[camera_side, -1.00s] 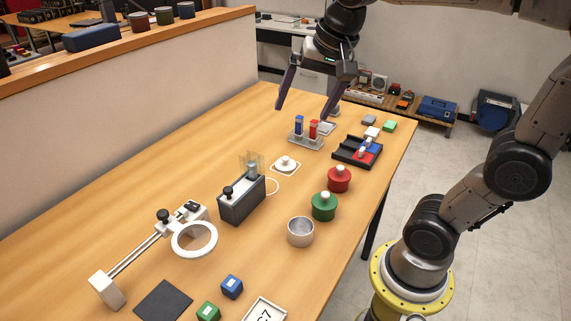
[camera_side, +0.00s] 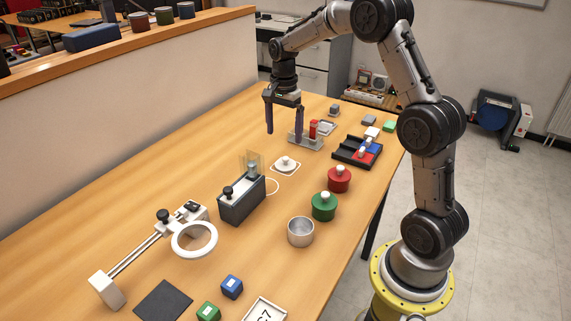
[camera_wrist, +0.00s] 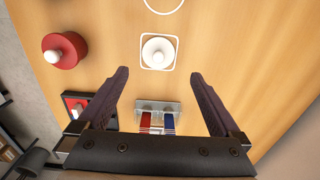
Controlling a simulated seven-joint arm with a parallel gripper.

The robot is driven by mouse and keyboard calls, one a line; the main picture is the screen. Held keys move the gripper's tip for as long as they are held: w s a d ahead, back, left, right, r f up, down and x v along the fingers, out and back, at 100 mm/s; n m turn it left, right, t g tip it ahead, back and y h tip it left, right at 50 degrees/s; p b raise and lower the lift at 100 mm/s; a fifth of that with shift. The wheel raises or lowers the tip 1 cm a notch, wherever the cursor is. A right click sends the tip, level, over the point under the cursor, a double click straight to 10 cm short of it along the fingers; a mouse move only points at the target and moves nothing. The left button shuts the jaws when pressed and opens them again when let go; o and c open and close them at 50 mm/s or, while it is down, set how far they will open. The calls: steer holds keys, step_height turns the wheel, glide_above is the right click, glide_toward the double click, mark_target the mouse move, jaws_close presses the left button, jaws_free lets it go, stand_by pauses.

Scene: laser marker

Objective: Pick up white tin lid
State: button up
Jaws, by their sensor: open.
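The white tin lid (camera_side: 286,162), a round disc with a knob, rests on a white square-outlined spot on the table in the side view. In the wrist view the lid (camera_wrist: 158,51) lies ahead of the fingertips, centred between them. My gripper (camera_side: 284,136) points down, open and empty, just behind the lid and beside the rack with the tubes. It also shows in the wrist view (camera_wrist: 159,74), its fingers spread wide. No contact with the lid shows.
A clear rack (camera_side: 306,141) with a red and a blue tube (camera_wrist: 169,122) stands under my gripper. A dark grey device (camera_side: 241,204) stands left of the lid. A red tin (camera_side: 339,181), a green tin (camera_side: 323,209) and an open silver tin (camera_side: 300,233) stand to the right and front.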

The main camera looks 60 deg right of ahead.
mark_target(285, 158)
step_height(285, 158, down, 10)
steer(key=shift+s+d+r, duration=0.1)
steer(key=shift+s, duration=0.05)
stand_by(0.4)
steer(key=shift+c, duration=0.2)
steer(key=c, duration=1.1)
steer(key=shift+r, duration=0.15)
